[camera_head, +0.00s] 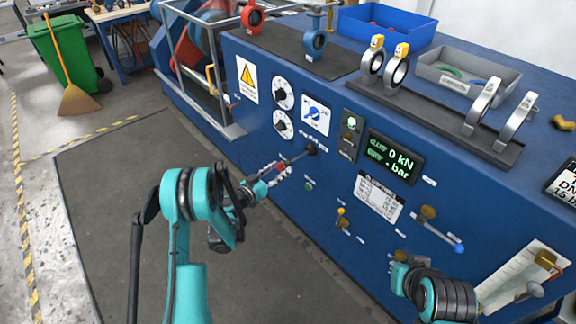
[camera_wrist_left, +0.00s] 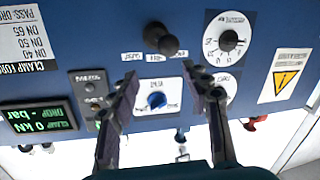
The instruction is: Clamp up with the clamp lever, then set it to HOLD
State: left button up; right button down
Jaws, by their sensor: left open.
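The clamp lever is a dark lever (camera_head: 311,148) standing out from the blue front panel, just below the dials and the white-and-blue label. In the left wrist view its black round knob (camera_wrist_left: 160,39) points toward the camera, beside a row of small labels. My left gripper (camera_head: 277,174) is in front of the lever. Its two fingers (camera_wrist_left: 164,76) are apart, with nothing between them, and the knob shows just beyond the tips. The display (camera_head: 393,158) reads clamp 0 kN and "- bar". My right arm (camera_head: 445,298) is at the lower right; its fingers are unclear.
Two dials (camera_head: 284,108) and a green-lit switch plate (camera_head: 351,124) sit near the lever. A blue-tipped lever (camera_head: 440,234) and a small orange-tipped lever (camera_head: 341,219) stick out lower right.

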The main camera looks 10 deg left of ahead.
aim_at(288, 164)
pick_arm(q)
jog(key=shift+t, duration=0.5)
jog(key=w+f, duration=0.1)
jog(key=w, duration=0.1)
jog(key=w+d+f, duration=0.1)
jog(key=w, duration=0.1)
jog(key=w+d+f+b, duration=0.1)
jog(key=w, duration=0.1)
jog(key=shift+w+d, duration=0.1)
jog(key=shift+w+d+r, duration=0.1)
jog(key=shift+w, duration=0.15)
grip_shut()
